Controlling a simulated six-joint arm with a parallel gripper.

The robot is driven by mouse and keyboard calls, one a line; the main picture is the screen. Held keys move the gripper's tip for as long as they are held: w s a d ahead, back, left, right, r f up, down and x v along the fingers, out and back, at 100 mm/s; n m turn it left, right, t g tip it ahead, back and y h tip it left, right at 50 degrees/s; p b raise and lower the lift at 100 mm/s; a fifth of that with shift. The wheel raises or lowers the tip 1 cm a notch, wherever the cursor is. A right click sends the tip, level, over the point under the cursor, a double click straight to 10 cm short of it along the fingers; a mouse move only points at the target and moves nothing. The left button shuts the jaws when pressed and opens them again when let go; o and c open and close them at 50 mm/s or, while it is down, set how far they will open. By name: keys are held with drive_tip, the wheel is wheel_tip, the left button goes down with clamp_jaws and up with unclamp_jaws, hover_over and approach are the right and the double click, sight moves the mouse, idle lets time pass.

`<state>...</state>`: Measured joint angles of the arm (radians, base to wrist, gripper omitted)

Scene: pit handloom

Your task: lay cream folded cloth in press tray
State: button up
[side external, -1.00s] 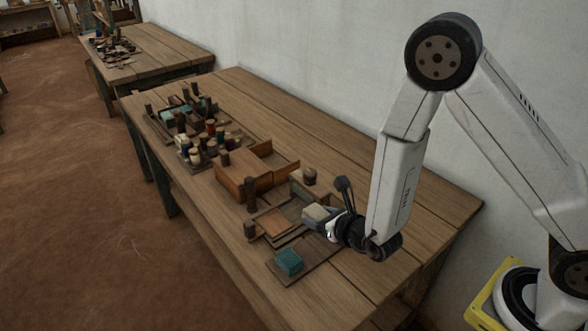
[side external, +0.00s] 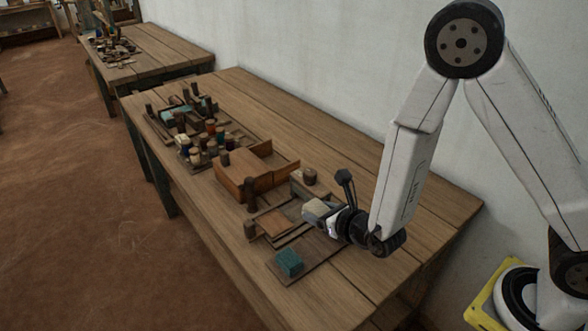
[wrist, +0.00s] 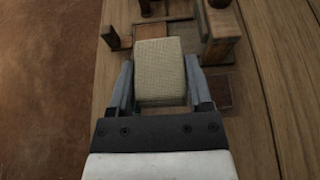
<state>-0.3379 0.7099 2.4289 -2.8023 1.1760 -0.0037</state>
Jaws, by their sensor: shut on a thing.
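The cream folded cloth (wrist: 160,72) is a pale woven block between my gripper's fingers in the wrist view. My gripper (wrist: 160,88) is shut on its two sides. In the side view the cloth (side external: 316,209) is at the tip of my gripper (side external: 325,215), over or beside the right part of a low wooden tray (side external: 257,236) with an orange-brown panel. This looks like the press tray, with dark posts around it. I cannot tell the gap between cloth and tray. In the wrist view the cloth hides much of what lies below.
A teal folded cloth (side external: 289,261) lies on a dark board (side external: 309,265) at the near table edge. A brown wooden box (side external: 236,183) and several spools (side external: 196,155) stand farther left. The table's right part is bare.

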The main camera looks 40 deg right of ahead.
sight(266, 214)
drive_tip(key=shift+s+a+r, duration=0.15)
drive_tip(key=shift+s+r, duration=0.1)
drive_tip(key=shift+r, duration=0.3)
drive_tip(key=shift+s+a+r, duration=0.15)
drive_tip(key=shift+s+r, duration=0.05)
drive_tip(key=shift+r, duration=0.35)
drive_tip(key=shift+w+a+f, duration=0.4)
drive_tip(key=shift+w+f, duration=1.15)
drive_tip(key=shift+w, duration=0.65)
drive_tip(key=shift+w+a+f, duration=0.35)
drive_tip(key=shift+w+f, duration=1.25)
drive_tip(key=shift+w, duration=0.65)
drive_tip(key=shift+w+a+f, duration=0.4)
drive_tip(key=shift+w+f, duration=1.15)
drive_tip(key=shift+w, duration=0.65)
drive_tip(key=shift+w+f, duration=0.25)
drive_tip(key=shift+f, duration=1.55)
drive_tip(key=shift+f, duration=0.1)
